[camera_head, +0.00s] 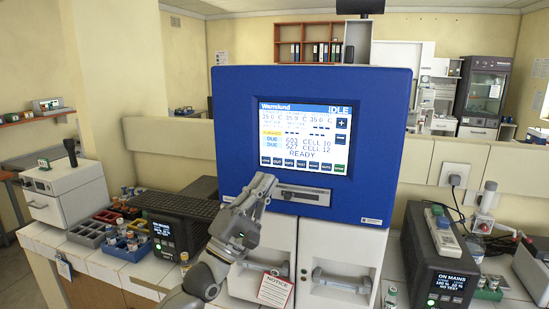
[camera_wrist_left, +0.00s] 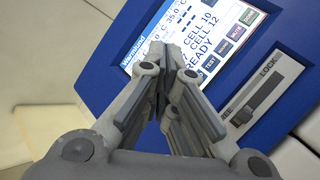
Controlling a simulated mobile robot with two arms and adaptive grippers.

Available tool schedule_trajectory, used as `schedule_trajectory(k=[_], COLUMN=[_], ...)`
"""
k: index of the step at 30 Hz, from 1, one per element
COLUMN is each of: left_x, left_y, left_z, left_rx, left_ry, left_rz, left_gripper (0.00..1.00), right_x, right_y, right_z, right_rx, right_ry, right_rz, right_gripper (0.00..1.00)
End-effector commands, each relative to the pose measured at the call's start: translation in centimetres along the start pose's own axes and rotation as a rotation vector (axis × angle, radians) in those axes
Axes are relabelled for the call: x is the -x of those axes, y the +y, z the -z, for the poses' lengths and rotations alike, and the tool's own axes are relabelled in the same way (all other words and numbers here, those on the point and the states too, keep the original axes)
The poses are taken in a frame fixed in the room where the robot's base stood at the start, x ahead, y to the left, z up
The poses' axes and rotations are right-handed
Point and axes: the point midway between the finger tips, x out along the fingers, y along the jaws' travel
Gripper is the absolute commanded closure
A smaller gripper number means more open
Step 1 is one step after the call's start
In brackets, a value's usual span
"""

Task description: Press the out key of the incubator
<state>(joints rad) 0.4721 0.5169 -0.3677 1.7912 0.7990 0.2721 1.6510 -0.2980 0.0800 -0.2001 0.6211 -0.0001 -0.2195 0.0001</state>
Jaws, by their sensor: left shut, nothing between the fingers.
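The blue incubator front (camera_head: 230,100) stands upright in the middle of the head view. Its lit screen (camera_head: 300,110) reads IDLE and READY. My left gripper (camera_head: 266,180) is shut and empty, just below the left end of this row. In the wrist view its tips (camera_wrist_left: 167,48) overlap the screen (camera_wrist_left: 180,22). The TEST key (camera_wrist_left: 210,62) shows there; keys left of it are hidden. Contact cannot be told.
A slot panel marked LOCK (camera_wrist_left: 256,100) sits below the screen. White doors with grey handles (camera_head: 330,282) and a notice tag (camera_head: 274,291) are beneath. A keyboard (camera_head: 172,204) and vial racks (camera_head: 125,245) lie left; a dark power unit (camera_head: 425,262) stands right.

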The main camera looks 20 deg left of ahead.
Motion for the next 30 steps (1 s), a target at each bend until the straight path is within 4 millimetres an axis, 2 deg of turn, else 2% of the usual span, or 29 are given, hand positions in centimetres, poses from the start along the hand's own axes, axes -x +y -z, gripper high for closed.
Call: schedule_trajectory(k=[14, 30], left_x=[-0.6, -5.2], left_y=[-0.7, -4.2], left_z=[0.6, 4.0], left_rx=[-0.003, -0.002], left_ry=[0.001, 0.000], left_rz=[0.000, -0.001], left_gripper=[1.00, 1.00], right_x=[-0.7, -5.0], right_y=[-0.1, -0.1], right_z=[-0.4, -0.8], right_rx=[0.000, 0.000], right_ry=[-0.005, -0.005], right_rz=[0.001, 0.001], right_gripper=[0.60, 0.60])
